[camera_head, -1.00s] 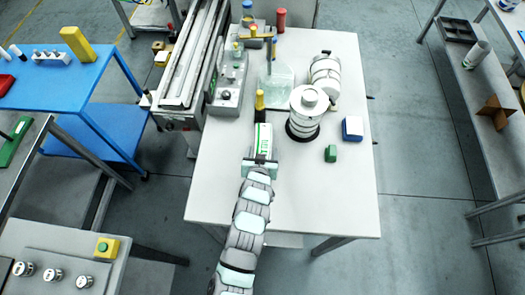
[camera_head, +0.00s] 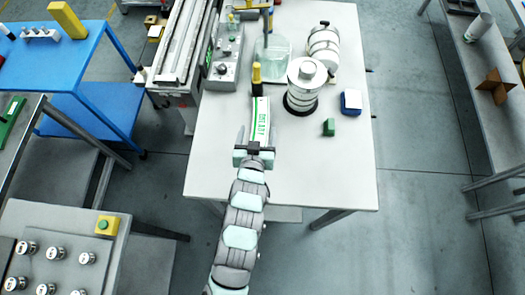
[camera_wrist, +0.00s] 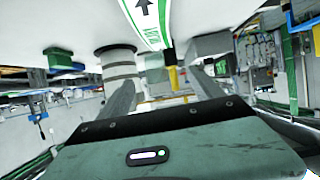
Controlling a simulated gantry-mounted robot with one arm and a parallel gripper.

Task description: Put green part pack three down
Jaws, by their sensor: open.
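The pack, white with green edges and green lettering (camera_head: 261,118), lies on the white table, pointing away from my arm. My gripper (camera_head: 257,136) is open at its near end, one finger on each side with gaps beside it. In the wrist view, which looks upside down, the pack (camera_wrist: 147,22) appears at the top, against the table surface, beyond the spread fingers (camera_wrist: 158,95). I cannot read a number on it.
A yellow-topped post (camera_head: 256,75) stands just behind the pack. To the right are a stacked white cylinder (camera_head: 303,85), a small green block (camera_head: 329,127) and a blue-and-white block (camera_head: 351,101). A grey control box (camera_head: 224,70) stands at the back left. The table front right is clear.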

